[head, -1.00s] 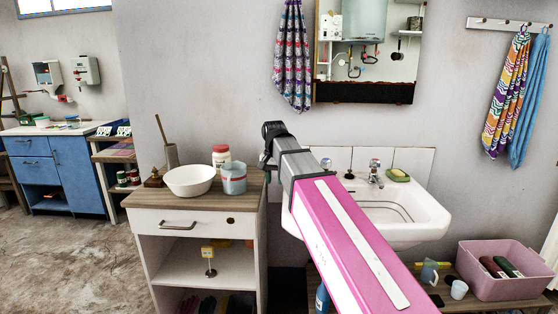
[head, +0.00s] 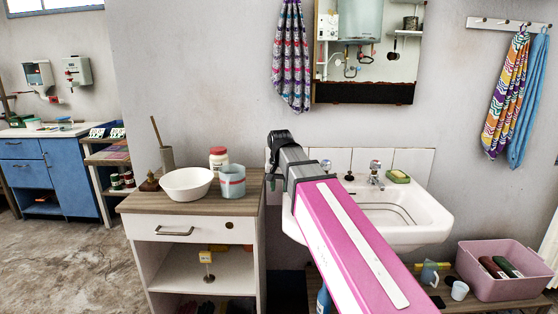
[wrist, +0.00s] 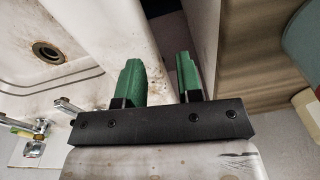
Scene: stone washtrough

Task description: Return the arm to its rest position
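My pink arm (head: 345,245) reaches up and forward in the head view, its grey end in front of the wall between the cabinet and the sink. In the wrist view my gripper (wrist: 158,68) has two green fingers standing apart with nothing between them. It is open and empty. The fingers point over the gap between the sink's edge and the wooden cabinet top. In the head view the fingers cannot be made out.
The white sink (head: 425,222) is right of my arm's end. The cabinet (head: 150,207) on the left carries a white bowl (head: 186,184), a light blue cup (head: 232,181) and a red-lidded jar (head: 219,158). A pink bin (head: 500,290) stands low right. A mirror (head: 366,92) hangs behind.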

